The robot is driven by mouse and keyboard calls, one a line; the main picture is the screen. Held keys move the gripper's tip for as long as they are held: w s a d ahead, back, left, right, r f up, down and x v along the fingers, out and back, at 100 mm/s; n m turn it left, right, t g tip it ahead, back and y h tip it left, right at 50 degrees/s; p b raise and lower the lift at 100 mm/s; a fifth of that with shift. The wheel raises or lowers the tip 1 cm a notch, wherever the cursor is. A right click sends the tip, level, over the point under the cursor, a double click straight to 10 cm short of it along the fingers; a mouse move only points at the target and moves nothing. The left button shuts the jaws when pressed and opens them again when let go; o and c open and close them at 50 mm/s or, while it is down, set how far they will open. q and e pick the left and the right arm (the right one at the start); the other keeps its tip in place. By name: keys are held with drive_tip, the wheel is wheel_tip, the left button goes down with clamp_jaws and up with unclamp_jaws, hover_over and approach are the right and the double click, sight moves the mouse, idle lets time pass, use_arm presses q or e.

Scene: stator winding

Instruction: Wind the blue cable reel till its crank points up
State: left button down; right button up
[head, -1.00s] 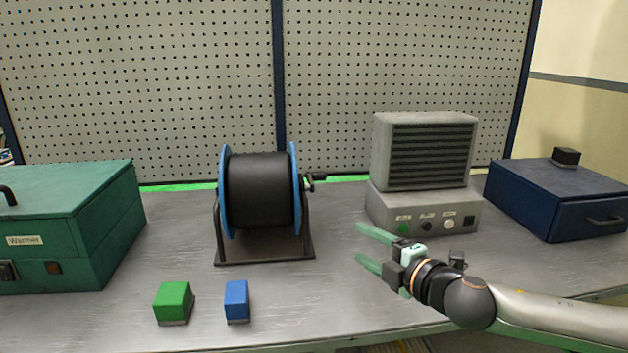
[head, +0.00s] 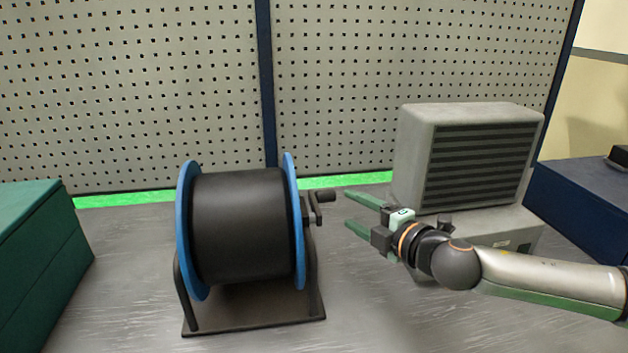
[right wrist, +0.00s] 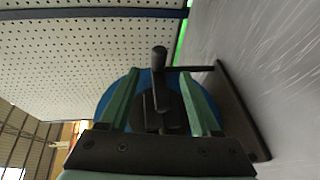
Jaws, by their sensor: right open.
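The cable reel (head: 240,230) has a black drum between two blue flanges and stands on a dark base plate in the head view. Its black crank (head: 318,207) is on the right side, with the handle sticking out to the right. In the right wrist view the crank (right wrist: 158,75) runs towards the picture's top, on the pegboard's side, not clearly upward from the table. My right gripper (head: 346,207) is open and empty, its green fingers pointing left, just right of the crank. In the right wrist view the crank appears between the fingers, without visible contact. My left gripper is not in view.
A grey vented unit (head: 480,160) stands behind and right of my right gripper. A teal box (head: 40,250) is at the left and a dark blue box (head: 580,210) at the right. A pegboard (head: 120,90) closes off the back. The table in front of my right gripper is clear.

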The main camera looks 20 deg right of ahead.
drive_tip(key=p+x, duration=0.2)
drive_tip(key=x, duration=1)
drive_tip(key=shift+w, duration=0.3)
drive_tip(key=shift+a, duration=0.1)
clamp_jaws()
idle(1.1)
